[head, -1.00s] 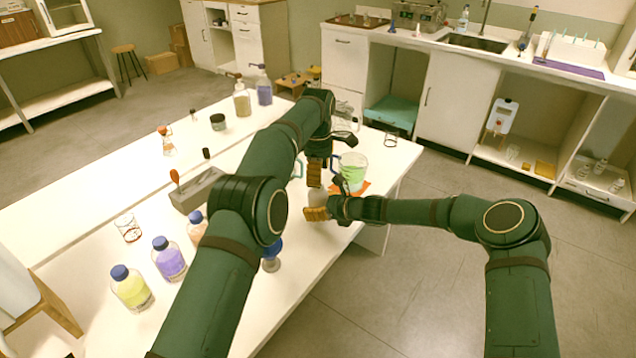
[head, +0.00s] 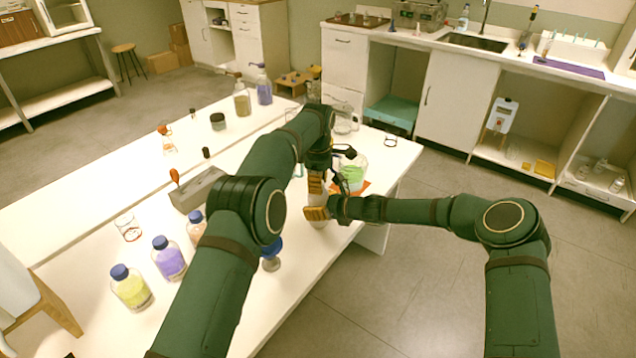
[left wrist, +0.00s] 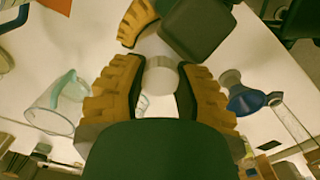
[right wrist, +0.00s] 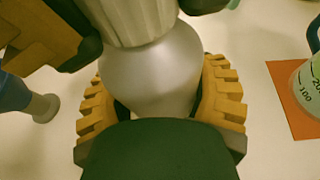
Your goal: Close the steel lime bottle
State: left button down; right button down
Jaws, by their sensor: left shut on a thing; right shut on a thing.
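The steel bottle (right wrist: 155,80) stands near the table's front edge, smooth and silver in the right wrist view. My right gripper (head: 317,213) is shut around its body, one finger on each side. A pale ribbed cap (right wrist: 130,20) is right at the bottle's top, with no gap visible between them. My left gripper (head: 317,182) is above the right one, and its fingers are shut on the cap, which shows as a round pale disc (left wrist: 161,76) in the left wrist view. The cap hides the bottle's mouth, so I cannot tell how tightly it sits.
A beaker of green liquid (head: 352,178) stands on an orange mat (head: 363,187) close to the right. A blue-topped piece (head: 271,252) stands near the front edge. Blue-capped bottles, one purple (head: 169,260) and one yellow (head: 130,288), stand at the left.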

pick_arm(q)
jog(key=m, duration=0.4)
jog(key=shift+m, duration=0.4)
jog(key=m, duration=0.4)
jog(key=shift+m, duration=0.3)
jog(key=c, duration=0.8)
grip_release()
